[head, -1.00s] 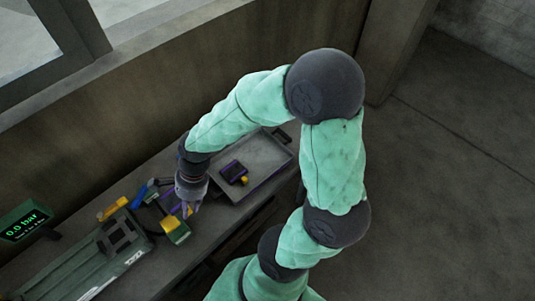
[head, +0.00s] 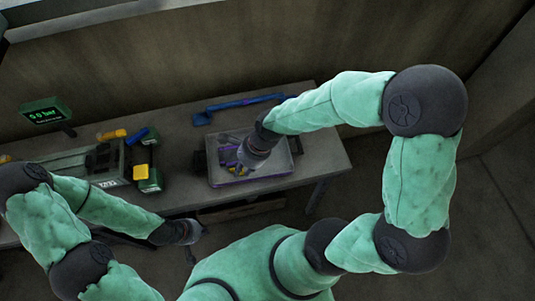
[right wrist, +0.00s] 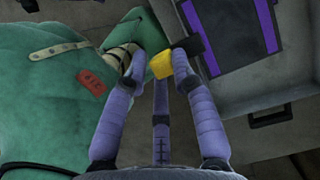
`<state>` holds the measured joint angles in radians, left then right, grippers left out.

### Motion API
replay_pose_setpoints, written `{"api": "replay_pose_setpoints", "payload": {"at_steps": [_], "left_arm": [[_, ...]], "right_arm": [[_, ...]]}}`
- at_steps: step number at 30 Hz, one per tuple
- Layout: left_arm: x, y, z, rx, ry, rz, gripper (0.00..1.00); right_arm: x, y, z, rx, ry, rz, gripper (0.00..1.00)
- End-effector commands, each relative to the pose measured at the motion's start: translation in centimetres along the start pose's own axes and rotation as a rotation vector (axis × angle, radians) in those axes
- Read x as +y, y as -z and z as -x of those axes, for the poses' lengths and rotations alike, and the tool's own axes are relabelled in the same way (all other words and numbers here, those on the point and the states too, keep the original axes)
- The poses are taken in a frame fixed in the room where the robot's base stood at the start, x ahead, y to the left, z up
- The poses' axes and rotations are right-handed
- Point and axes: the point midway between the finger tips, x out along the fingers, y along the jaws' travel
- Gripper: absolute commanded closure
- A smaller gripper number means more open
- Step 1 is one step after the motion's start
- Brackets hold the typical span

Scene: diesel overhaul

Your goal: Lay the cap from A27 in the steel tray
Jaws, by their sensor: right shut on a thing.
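The steel tray (head: 285,172) sits on the bench, with dark purple-edged parts and small yellow spots visible in it. My right gripper (head: 241,164) is low over the tray's left part and hides some of what lies there. In the right wrist view its fingers (right wrist: 160,80) are shut on a small yellow piece, which looks like the cap (right wrist: 184,68). I cannot tell whether it touches the tray floor. No A27 label is readable. My left gripper (head: 194,232) is in front of the bench, away from the tray; its fingers are too small to judge.
A green case (head: 115,165) with yellow and black fittings stands left of the tray. A blue bar tool (head: 240,104) lies behind the tray. A 0.0 bar display (head: 46,115) stands at the back left. The bench right of the tray (head: 325,155) is clear.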

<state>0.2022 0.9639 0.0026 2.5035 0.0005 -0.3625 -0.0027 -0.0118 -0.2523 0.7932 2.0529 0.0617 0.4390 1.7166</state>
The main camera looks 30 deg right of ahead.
Motion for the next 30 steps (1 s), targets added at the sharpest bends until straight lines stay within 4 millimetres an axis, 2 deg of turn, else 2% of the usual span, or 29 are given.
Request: {"api": "replay_pose_setpoints", "payload": {"at_steps": [5,15,21,30], "left_arm": [[-0.3,0.1,-0.8,0.001,0.0,0.001,1.0],[-0.9,0.1,-2.6,0.001,0.0,0.001,1.0],[-1.4,0.2,-3.8,0.001,0.0,0.001,1.0],[-1.5,0.2,-4.2,0.001,0.0,0.0,1.0]], "right_arm": [[-1.1,2.2,-0.4,0.0,0.003,-0.008,1.0],[-4.5,9.2,-1.1,0.001,0.004,-0.008,1.0],[-5.6,12.5,-3.4,0.0,0.0,-0.005,1.0],[-6.4,14.3,-4.4,0.0,0.001,-0.001,1.0]]}}
